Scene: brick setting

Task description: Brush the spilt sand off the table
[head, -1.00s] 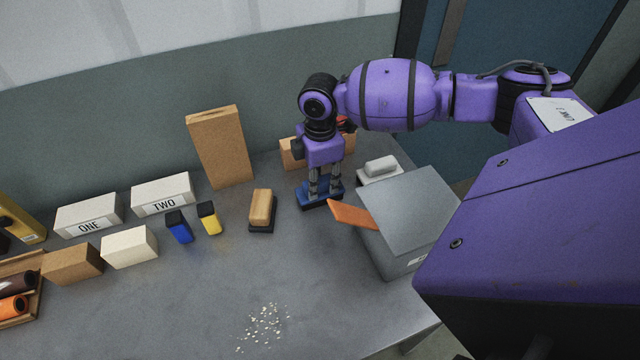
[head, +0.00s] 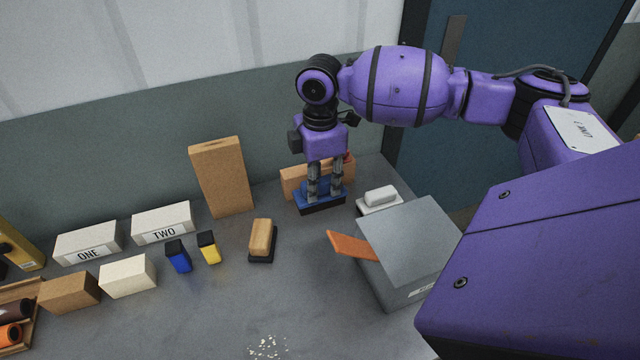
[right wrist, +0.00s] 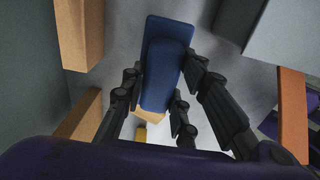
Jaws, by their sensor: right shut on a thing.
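My right gripper (head: 325,186) points down and is shut on a blue-backed brush (head: 309,196) with a dark underside. The brush appears held a little above the back of the table, near a tan block; the right wrist view shows its blue back (right wrist: 166,78) between the fingers. The spilt sand (head: 268,348) is a pale scatter of grains at the bottom edge of the head view, partly cut off. It lies on the grey table (head: 200,310), well in front of the brush. My left gripper is out of view.
A wooden-backed brush (head: 262,238) and a white-backed one (head: 380,198) stand nearby. A grey box (head: 412,240) with an orange flap (head: 350,246) is at right. Blue (head: 178,257) and yellow (head: 208,248) small items and labelled blocks stand left. The table's middle is mostly clear.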

